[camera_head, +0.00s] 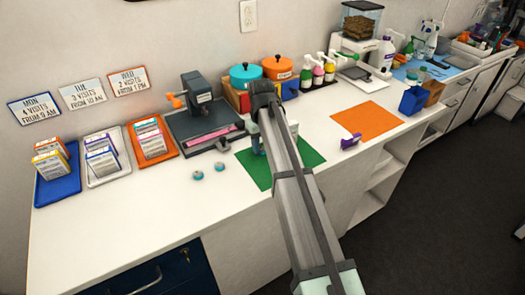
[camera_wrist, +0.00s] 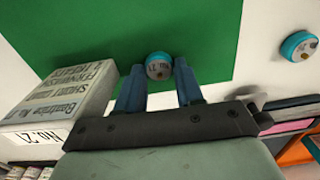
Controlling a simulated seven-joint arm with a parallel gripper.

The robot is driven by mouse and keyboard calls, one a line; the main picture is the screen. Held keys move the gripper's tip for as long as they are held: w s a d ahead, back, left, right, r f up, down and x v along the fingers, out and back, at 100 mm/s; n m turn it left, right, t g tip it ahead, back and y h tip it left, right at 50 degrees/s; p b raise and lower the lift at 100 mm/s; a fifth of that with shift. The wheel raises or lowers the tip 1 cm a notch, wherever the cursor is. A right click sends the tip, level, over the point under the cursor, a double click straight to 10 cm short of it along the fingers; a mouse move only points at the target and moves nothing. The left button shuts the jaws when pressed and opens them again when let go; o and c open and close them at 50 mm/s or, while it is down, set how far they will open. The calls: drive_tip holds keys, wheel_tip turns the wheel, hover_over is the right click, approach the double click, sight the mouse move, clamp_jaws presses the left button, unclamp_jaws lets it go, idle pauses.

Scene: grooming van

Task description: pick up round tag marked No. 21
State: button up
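A small round tag (camera_wrist: 158,66) with a teal rim and a pale face shows between my fingertips in the wrist view, against the green mat (camera_wrist: 110,30). Its small marking is hard to read. My gripper (camera_wrist: 159,72) is open, with a blue finger on each side of the tag and narrow gaps showing. Another round tag (camera_wrist: 298,46) lies on the white counter to the right. In the head view my arm hides the tag at the gripper (camera_head: 258,146), over the green mat (camera_head: 309,156). Two round tags lie left of the mat, one nearer (camera_head: 197,175), one farther (camera_head: 220,166).
A grey box marked No. 21 (camera_wrist: 62,95) stands close left of my fingers in the wrist view. In the head view, a dark press (camera_head: 203,115) and card trays are left, an orange mat (camera_head: 367,121) and purple item (camera_head: 350,141) right. The front left counter is clear.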

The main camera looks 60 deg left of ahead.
drive_tip(key=c, duration=0.6)
drive_tip(key=shift+r, duration=0.1)
